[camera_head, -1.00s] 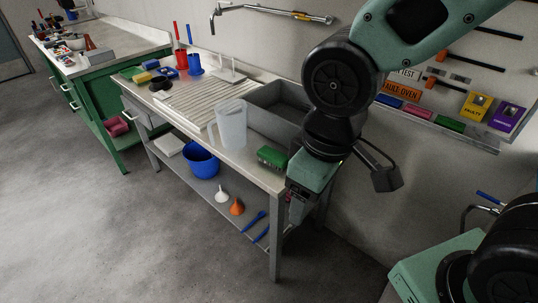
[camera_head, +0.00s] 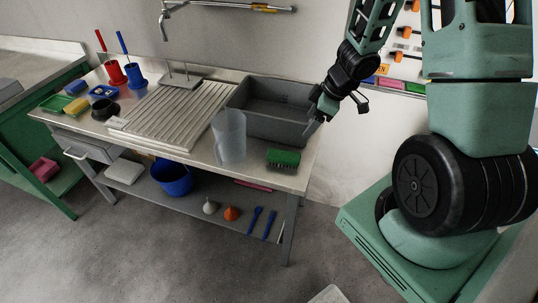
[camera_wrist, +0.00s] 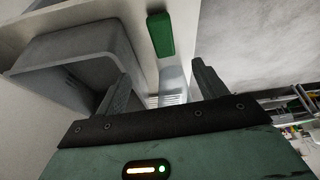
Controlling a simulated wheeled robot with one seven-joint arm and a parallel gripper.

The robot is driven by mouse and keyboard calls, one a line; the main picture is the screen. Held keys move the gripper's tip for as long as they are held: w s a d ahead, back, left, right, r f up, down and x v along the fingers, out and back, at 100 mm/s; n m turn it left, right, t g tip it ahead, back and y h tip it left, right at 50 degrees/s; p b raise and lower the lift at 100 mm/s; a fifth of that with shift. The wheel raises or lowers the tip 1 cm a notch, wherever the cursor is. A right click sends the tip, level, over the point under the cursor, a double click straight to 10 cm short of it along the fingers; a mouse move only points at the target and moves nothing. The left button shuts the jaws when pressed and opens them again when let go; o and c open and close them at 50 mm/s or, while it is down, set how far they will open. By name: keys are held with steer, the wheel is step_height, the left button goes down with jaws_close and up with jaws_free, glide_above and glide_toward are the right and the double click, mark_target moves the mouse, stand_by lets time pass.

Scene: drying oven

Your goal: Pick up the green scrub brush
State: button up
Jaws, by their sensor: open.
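The green scrub brush (camera_head: 284,158) lies on the front right corner of the sink bench, bristles dark along its front side. It shows in the wrist view as a green block (camera_wrist: 161,34) at the top, beyond my fingertips and apart from them. My gripper (camera_head: 313,123) is at the right end of the grey sink, above and behind the brush to its right. Its two fingers are spread with nothing between them in the wrist view (camera_wrist: 163,80).
A clear pitcher (camera_head: 229,137) stands left of the brush. The grey sink basin (camera_head: 262,124) lies behind it, and a ribbed drainboard (camera_head: 165,115) is farther left. Blue scoops (camera_head: 254,219) and a blue bucket (camera_head: 173,178) are on the lower shelf.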

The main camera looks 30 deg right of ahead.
steer(key=b, duration=0.7)
glide_toward(285, 155)
steer(key=x, duration=0.4)
steer(key=shift+d+f, duration=0.35)
steer(key=shift+f, duration=0.1)
steer(key=b+x, duration=0.1)
steer(key=x, duration=0.1)
steer(key=b+x, duration=0.1)
steer(key=x, duration=0.1)
steer(key=a+b+x, duration=0.1)
steer(key=x, duration=0.1)
steer(key=shift+w+r+b, duration=0.2)
steer(key=shift+b, duration=0.2)
steer(key=shift+r, duration=0.1)
steer(key=shift+f, duration=0.25)
steer(key=c, duration=1.1)
